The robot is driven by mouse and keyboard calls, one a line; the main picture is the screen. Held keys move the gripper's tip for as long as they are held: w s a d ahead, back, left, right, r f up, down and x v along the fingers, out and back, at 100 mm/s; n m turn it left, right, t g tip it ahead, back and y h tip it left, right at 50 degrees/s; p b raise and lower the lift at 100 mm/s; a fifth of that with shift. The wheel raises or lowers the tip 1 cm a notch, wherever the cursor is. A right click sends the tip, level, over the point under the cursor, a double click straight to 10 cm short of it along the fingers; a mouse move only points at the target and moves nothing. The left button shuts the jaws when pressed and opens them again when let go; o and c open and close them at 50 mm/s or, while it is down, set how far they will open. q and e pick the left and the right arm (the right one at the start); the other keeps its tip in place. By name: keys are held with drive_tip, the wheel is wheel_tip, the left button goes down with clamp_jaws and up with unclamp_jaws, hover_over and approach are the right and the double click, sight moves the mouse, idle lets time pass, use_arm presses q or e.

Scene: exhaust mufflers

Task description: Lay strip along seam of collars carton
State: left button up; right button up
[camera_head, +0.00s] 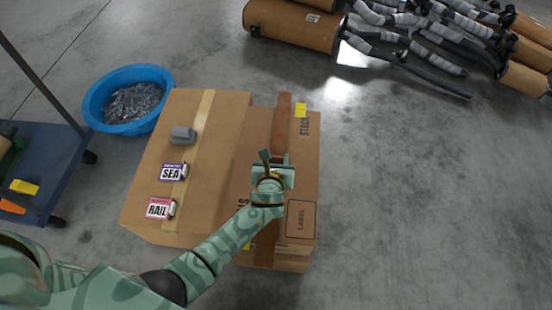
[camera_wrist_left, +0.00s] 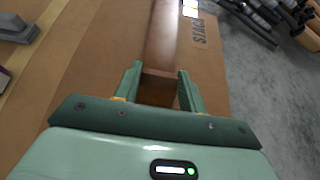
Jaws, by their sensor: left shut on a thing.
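The brown strip (camera_head: 282,125) lies lengthwise over the right-hand carton (camera_head: 312,165), running from its far edge to its near edge. My left gripper (camera_head: 270,168) is over the middle of the carton, shut on the strip. In the left wrist view, the fingers (camera_wrist_left: 158,88) stand on either side of brown material, and the strip (camera_wrist_left: 160,35) continues ahead of them. The gripper and forearm hide part of the strip and any seam under it. I cannot tell whether the strip touches the carton along its whole length. My right gripper is not in view.
A second carton (camera_head: 222,120) adjoins on the left, with pale tape, a grey block (camera_head: 183,134) and SEA (camera_head: 171,172) and RAIL (camera_head: 159,208) tags. A blue tub (camera_head: 100,101) and blue cart (camera_head: 55,165) stand left. Mufflers (camera_head: 295,24) lie behind. Floor on the right is clear.

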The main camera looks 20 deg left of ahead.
use_arm(q)
drive_tip(key=shift+f+b, duration=0.3)
drive_tip(key=shift+f, duration=0.2)
drive_tip(key=o, duration=1)
